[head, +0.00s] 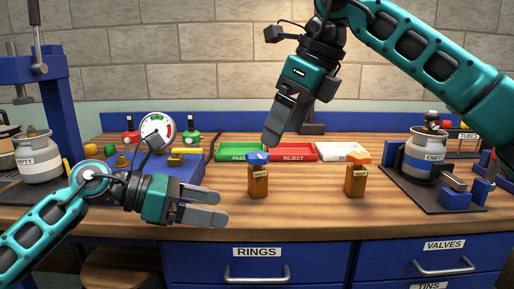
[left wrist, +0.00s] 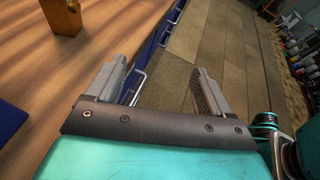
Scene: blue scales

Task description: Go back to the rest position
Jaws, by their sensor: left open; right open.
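My left gripper (head: 205,207) is low at the table's front edge, left of the middle, pointing right. In the left wrist view its two fingers (left wrist: 163,85) are apart with nothing between them. A brown bottle with an orange cap (head: 355,178) stands farther right.
A green tray (head: 238,158), a red tray (head: 312,158) and a white tray stand at the back. A blue scale with a round dial (head: 157,131) is behind my left arm. Blue drawers (head: 258,266) lie below the table edge.

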